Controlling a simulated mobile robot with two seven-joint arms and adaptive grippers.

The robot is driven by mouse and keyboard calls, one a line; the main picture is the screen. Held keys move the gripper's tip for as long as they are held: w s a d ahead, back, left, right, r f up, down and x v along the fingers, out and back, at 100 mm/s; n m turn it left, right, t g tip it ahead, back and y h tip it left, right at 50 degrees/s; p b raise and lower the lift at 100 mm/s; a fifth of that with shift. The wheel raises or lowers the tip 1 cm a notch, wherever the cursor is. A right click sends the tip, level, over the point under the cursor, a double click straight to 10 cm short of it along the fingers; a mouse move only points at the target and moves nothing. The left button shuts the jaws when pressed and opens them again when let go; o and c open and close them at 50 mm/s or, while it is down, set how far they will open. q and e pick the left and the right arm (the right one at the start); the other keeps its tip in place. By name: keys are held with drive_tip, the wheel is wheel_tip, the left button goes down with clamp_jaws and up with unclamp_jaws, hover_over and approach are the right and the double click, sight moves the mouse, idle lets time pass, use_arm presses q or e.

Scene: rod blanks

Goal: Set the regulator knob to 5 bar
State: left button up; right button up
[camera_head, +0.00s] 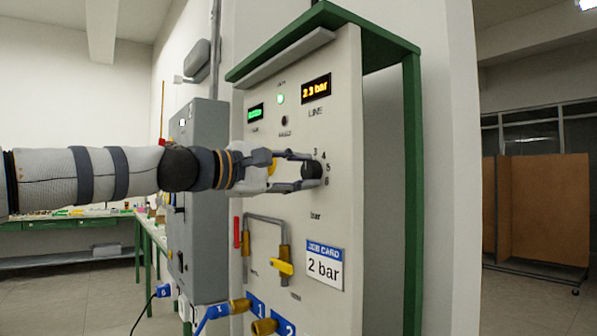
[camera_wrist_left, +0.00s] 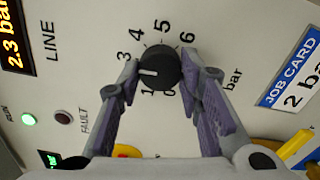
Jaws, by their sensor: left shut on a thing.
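The regulator knob (camera_head: 312,169) is round and black on the pale panel, with a number scale around it. In the left wrist view the knob (camera_wrist_left: 160,68) has a white pointer mark aimed left, between 1 and 3 and nearer 3. The 2 is hidden by a finger. The line display (camera_head: 316,89) reads 2.3 bar, and it shows partly in the left wrist view (camera_wrist_left: 17,35). My left gripper (camera_head: 309,171) is shut on the knob, one finger on each side (camera_wrist_left: 166,74). My right gripper is in neither view.
The job card (camera_head: 324,267) below the knob reads 2 bar. Yellow-handled valves (camera_head: 281,268) and a bent pipe sit lower on the panel. A green lamp (camera_head: 280,99) is lit above. A green hood (camera_head: 330,17) overhangs the panel. A grey cabinet (camera_head: 205,220) stands left.

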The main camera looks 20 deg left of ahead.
use_arm(q)
drive_tip(key=m, duration=0.4)
drive_tip(key=shift+m, duration=0.3)
drive_tip(key=m, duration=0.3)
drive_tip(key=shift+m, duration=0.3)
drive_tip(key=m, duration=0.4)
drive_tip(key=shift+r, duration=0.1)
drive_tip(key=m, duration=0.3)
drive_tip(key=shift+r+b, duration=0.15)
drive_tip(key=shift+b, duration=0.25)
drive_tip(key=shift+m, duration=0.5)
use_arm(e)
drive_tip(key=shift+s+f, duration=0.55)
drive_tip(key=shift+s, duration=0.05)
use_arm(q)
drive_tip(key=shift+r, duration=0.15)
drive_tip(key=o, duration=1)
drive_tip(key=shift+o, duration=0.8)
drive_tip(key=shift+w+d, duration=0.1)
drive_tip(key=shift+f, duration=0.2)
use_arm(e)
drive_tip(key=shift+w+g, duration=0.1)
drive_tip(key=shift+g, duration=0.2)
